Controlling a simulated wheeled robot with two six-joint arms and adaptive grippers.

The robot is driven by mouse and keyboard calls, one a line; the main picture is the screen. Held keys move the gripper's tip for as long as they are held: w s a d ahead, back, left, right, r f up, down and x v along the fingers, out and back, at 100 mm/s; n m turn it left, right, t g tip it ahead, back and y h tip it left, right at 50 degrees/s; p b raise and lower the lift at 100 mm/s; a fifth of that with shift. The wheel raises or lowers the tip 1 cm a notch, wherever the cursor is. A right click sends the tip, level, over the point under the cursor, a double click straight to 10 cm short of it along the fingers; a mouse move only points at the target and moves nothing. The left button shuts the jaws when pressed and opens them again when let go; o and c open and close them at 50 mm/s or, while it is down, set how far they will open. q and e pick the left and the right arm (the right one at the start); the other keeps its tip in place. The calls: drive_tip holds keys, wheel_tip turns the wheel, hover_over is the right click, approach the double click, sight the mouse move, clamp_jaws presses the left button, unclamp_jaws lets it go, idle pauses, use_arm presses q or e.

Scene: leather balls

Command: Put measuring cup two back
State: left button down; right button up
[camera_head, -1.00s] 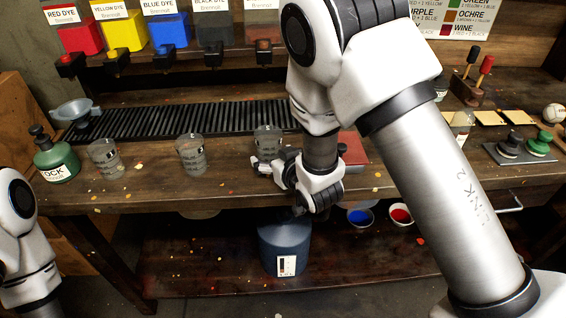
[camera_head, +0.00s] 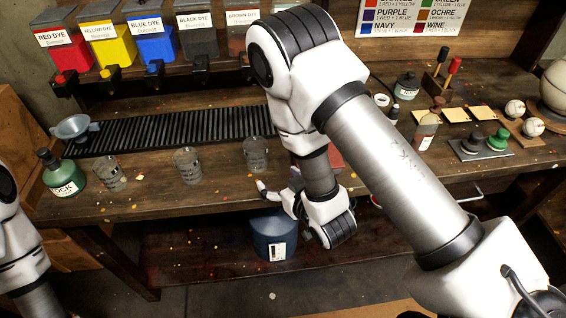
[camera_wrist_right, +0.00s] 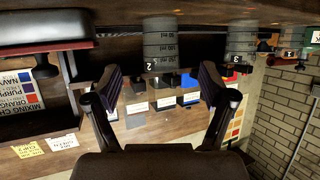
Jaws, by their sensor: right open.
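Measuring cup two, a clear grey cup marked 2, shows in the right wrist view (camera_wrist_right: 160,46), which is turned upside down. It appears to be the rightmost of three cups on the bench in the head view (camera_head: 255,153). My right gripper (camera_head: 264,189) is just in front of it at the bench's front edge, partly hidden by its wrist. In the right wrist view my right gripper (camera_wrist_right: 164,88) is open and empty, its fingers spread and apart from the cup. My left gripper is out of frame; only part of that arm shows.
The middle cup (camera_head: 187,164), marked 3, and the left cup (camera_head: 110,175) stand along the front. Behind lie a black slatted rack (camera_head: 165,130) and dye dispensers (camera_head: 155,40). A green bottle (camera_head: 62,172) stands left. A blue tub (camera_head: 268,232) sits below.

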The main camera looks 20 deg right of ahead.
drive_tip(key=shift+f, duration=0.1)
drive_tip(key=s+d+f+g, duration=0.2)
drive_tip(key=s+f+g, duration=0.4)
drive_tip(key=s+f, duration=0.3)
drive_tip(key=s+d+f+m+g+h, duration=0.1)
drive_tip(key=s+d+f+g, duration=0.2)
drive_tip(key=s+f+g, duration=0.4)
drive_tip(key=s+f, duration=0.2)
drive_tip(key=s, duration=0.6)
drive_tip(key=shift+s+d+m+h, duration=0.15)
drive_tip(key=shift+d+m+h, duration=0.15)
drive_tip(key=shift+f, duration=0.1)
